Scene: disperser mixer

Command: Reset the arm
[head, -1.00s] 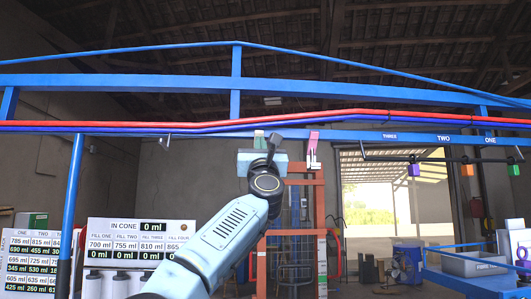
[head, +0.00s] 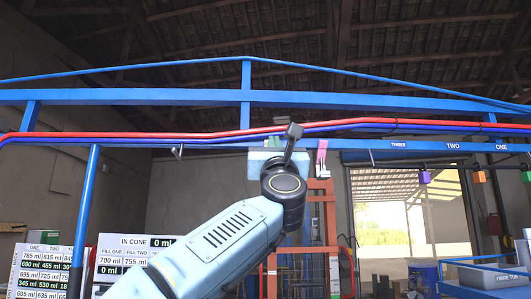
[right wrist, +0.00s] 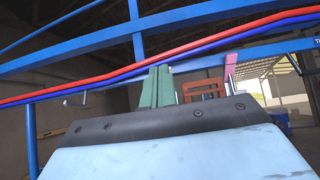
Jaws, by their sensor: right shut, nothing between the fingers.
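My right arm (head: 232,238) comes up from the bottom of the head view, raised toward the overhead blue frame. Its pale blue hand sits beyond the dark wrist joint and is partly hidden by it. My right gripper (head: 272,140) shows only as small green fingertips above the hand. In the right wrist view the two green fingers (right wrist: 158,72) stand close together, shut, with nothing between them. They point up toward the red and blue pipes; I cannot tell the distance. My left gripper is not in view.
A blue overhead beam (head: 130,97) spans the view, with a red pipe (head: 190,135) below it. A pink piece (head: 322,147) hangs right of my gripper. Number panels (head: 48,262) stand at lower left. Coloured blocks (head: 424,178) hang at right. An open doorway lies behind.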

